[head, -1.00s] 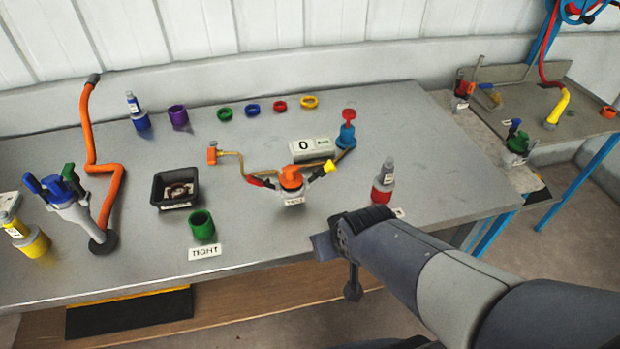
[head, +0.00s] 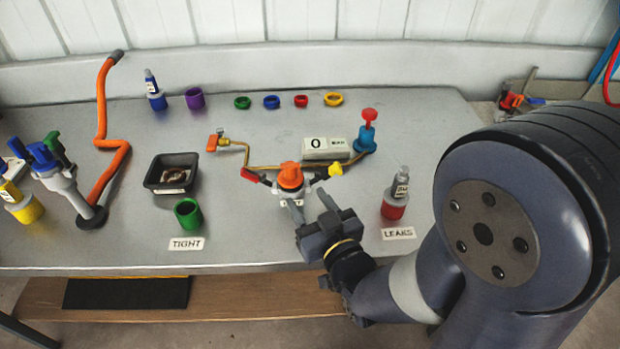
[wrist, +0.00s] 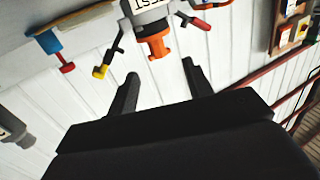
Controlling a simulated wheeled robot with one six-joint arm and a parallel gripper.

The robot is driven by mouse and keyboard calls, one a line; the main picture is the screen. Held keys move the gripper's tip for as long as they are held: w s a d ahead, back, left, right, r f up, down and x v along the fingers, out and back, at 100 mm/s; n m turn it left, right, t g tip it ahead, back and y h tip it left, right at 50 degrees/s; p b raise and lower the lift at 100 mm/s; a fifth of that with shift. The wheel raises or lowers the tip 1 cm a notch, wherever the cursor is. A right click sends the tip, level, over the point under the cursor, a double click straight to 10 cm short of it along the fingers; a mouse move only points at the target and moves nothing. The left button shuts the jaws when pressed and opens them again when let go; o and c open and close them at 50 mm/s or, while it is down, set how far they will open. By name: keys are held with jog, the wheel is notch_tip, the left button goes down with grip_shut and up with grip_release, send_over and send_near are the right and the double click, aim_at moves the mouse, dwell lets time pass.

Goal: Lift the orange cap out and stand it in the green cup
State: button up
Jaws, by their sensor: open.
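The orange cap (head: 290,176) sits on top of a grey fitting in the middle of the table, between a red and a yellow handle. It also shows in the wrist view (wrist: 158,45), beyond my fingertips. My gripper (head: 310,212) is open and empty, just in front of the fitting on the near side, apart from the cap. In the wrist view its two fingers (wrist: 160,80) are spread with the cap past their tips. The green cup (head: 188,212) stands upright to the left of the fitting, behind the TIGHT label. Its bottom inside cannot be seen.
A black tray (head: 150,182) with a round part inside lies left of the fitting. A grey bottle in a red cup (head: 395,202) stands to the right, by the LEAKS label (head: 398,233). A white display box (head: 327,148) and a blue valve (head: 367,135) stand behind.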

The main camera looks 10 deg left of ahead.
aim_at(292, 171)
jog(key=x, duration=0.2)
jog(key=p+x, duration=0.1)
jog(key=x, duration=0.3)
jog(key=shift+w+r+p, duration=0.1)
jog(key=shift+r+p, duration=0.15)
jog(key=shift+p, duration=0.1)
jog(key=p+x, duration=0.1)
jog(key=x, duration=0.2)
jog(key=shift+w+r, duration=0.1)
jog(key=shift+w, duration=0.2)
jog(key=shift+w+a+p, duration=0.3)
jog(key=shift+w, duration=0.15)
jog(key=shift+c, duration=0.2)
grip_shut()
